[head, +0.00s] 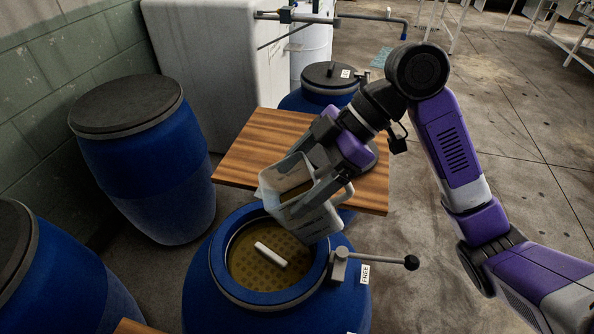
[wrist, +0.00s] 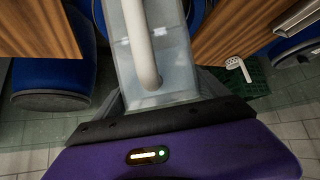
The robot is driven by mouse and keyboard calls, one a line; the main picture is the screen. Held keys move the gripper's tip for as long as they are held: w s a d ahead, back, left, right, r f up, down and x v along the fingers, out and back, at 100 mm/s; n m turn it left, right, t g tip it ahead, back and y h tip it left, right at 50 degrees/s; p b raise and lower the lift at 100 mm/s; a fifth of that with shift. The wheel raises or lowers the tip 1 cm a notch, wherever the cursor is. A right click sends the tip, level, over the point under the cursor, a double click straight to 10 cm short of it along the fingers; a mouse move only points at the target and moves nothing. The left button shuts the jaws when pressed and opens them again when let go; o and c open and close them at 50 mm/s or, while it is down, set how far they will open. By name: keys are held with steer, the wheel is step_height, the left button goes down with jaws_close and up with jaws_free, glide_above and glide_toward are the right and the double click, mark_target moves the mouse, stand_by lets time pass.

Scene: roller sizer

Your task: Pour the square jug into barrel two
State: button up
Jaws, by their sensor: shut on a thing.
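The square jug (head: 318,217) is a translucent, pale grey container with a handle. It is tilted above the open blue barrel (head: 215,262) in the head view, its mouth toward the left, with some brownish liquid visible inside. My gripper (head: 322,172) is shut on the jug and holds it over the barrel's back right rim. The jug (wrist: 172,75) and its pale handle (wrist: 137,40) fill the middle of the wrist view. Inside the barrel is a brownish, dotted surface with a white bar on it. No falling stream is clear. I see no number on this barrel.
A lever with a black knob (head: 411,262) sticks out right of the barrel, beside a tag reading FREE (head: 365,274). A wooden board (head: 240,155) lies behind. Lidded blue barrels stand at left (head: 150,185) and behind (head: 325,97). Floor at right is open.

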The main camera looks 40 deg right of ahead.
mark_target(289, 194)
steer(key=f+g+h+p, duration=0.1)
steer(key=h, duration=0.1)
steer(key=a+f+g+h+p, duration=0.1)
steer(key=h, duration=0.1)
steer(key=f+h+p, duration=0.1)
steer(key=h, duration=0.1)
steer(key=shift+w+a+g, duration=0.15)
steer(key=shift+w+g, duration=0.2)
steer(key=shift+g, duration=0.05)
steer(key=f+g+h+p, duration=0.1)
steer(key=p, duration=0.1)
steer(key=a+f+h+p, duration=0.1)
steer(key=f+h+p, duration=0.1)
steer(key=p, duration=0.1)
steer(key=w+a+f+g+h+p, duration=0.1)
steer(key=f+h+p, duration=0.1)
steer(key=shift+a+f+g, duration=0.1)
steer(key=shift+g, duration=0.2)
stand_by(0.6)
steer(key=shift+w+a+f+g+h+p, duration=0.2)
steer(key=shift+a+g+h+p, duration=0.25)
steer(key=shift+h+p, duration=1.15)
steer(key=shift+w+a+f+g+h+p, duration=0.25)
steer(key=shift+a+g+h+p, duration=0.15)
steer(key=shift+a+p, duration=0.1)
steer(key=shift+a, duration=0.15)
